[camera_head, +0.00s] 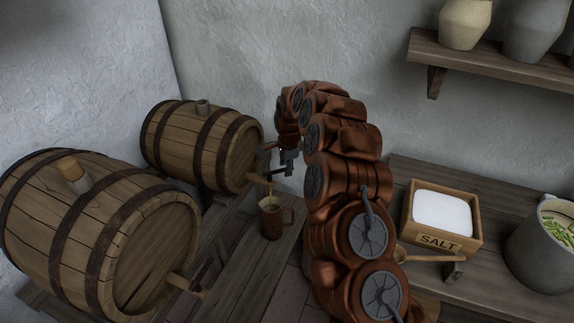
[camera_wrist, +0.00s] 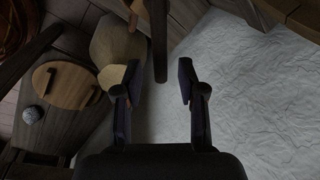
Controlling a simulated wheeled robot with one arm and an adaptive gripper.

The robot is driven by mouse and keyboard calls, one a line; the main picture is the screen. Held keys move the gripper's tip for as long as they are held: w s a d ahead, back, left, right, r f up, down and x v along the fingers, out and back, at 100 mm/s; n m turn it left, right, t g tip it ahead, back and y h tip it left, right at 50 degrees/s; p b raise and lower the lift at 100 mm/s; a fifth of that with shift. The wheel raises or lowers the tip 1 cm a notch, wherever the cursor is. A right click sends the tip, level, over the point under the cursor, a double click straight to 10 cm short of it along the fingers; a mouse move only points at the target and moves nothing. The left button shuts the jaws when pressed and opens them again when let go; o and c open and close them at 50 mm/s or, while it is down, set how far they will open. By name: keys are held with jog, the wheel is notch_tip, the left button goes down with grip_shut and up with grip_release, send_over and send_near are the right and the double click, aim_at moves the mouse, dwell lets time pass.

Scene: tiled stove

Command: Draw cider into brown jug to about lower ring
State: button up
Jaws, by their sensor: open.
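The brown jug (camera_head: 271,222) stands upright on the wooden bench, with its handle to the right. It is below the wooden tap (camera_head: 260,179) of the farther barrel (camera_head: 205,145). A pale tan surface shows inside its mouth, and a thin pale streak seems to join the tap's spout to it. The lower ring cannot be made out. My gripper (camera_head: 285,160) is above and to the right of the jug, close to the tap. In the wrist view my gripper (camera_wrist: 157,75) is open and empty, with a dark bar (camera_wrist: 159,40) just beyond the fingertips.
A larger barrel (camera_head: 95,230) with its own tap (camera_head: 185,285) lies at the front left. At right a table holds a salt box (camera_head: 440,240), a wooden spoon and a grey pot (camera_head: 545,255). A wall shelf (camera_head: 490,62) bears vases. The wall is close to my gripper.

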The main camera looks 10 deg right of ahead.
jog(key=shift+c, duration=0.2)
grip_shut()
dwell(0.5)
